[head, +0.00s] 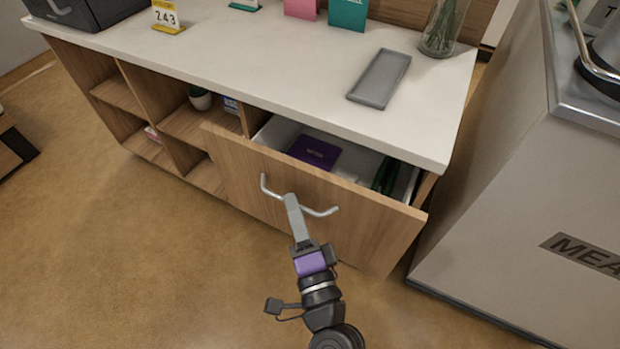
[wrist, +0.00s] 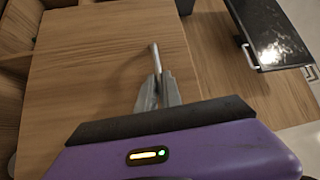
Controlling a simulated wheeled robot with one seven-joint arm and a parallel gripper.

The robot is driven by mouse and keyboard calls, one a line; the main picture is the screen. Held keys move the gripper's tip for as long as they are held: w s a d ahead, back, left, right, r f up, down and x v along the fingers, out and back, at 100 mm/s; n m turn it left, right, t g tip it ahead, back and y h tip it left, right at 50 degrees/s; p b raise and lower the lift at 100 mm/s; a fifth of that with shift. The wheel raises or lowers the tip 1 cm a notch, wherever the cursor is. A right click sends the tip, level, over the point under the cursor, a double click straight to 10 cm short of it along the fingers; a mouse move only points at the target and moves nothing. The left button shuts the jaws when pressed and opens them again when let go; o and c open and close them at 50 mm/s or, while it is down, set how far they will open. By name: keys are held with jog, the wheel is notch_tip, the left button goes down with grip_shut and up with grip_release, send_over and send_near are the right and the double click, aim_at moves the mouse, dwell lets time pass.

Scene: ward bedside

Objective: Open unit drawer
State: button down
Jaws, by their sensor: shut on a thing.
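The unit drawer (head: 350,215) is a wooden front in the low unit, and it stands partly open in the head view. Its front also fills much of the wrist view (wrist: 90,80). Inside the drawer lie a purple item (head: 314,152) and some dark green things (head: 385,176). The drawer's silver bar handle (head: 321,211) shows on both sides of my gripper (head: 291,200). In the wrist view the handle (wrist: 154,55) runs up from between the fingertips (wrist: 158,88). My gripper is shut on the handle near its middle.
The white counter top (head: 280,75) holds a grey tray (head: 380,78), a glass vase (head: 440,28) and a number sign (head: 167,15). Open shelves (head: 180,125) lie left of the drawer. A large grey cart (head: 510,190) stands close on the right. The floor (head: 130,260) at front left is clear.

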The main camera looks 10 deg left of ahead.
jog(key=s+a, duration=0.2)
jog(key=s, duration=0.4)
jog(key=s+a+p, duration=0.1)
jog(key=s+a, duration=0.1)
jog(key=s, duration=0.4)
jog(key=shift+s+a+p, duration=0.25)
jog(key=shift+p, duration=0.05)
jog(key=c, duration=1.5)
grip_release()
jog(key=v, duration=0.8)
jog(key=shift+a, duration=0.1)
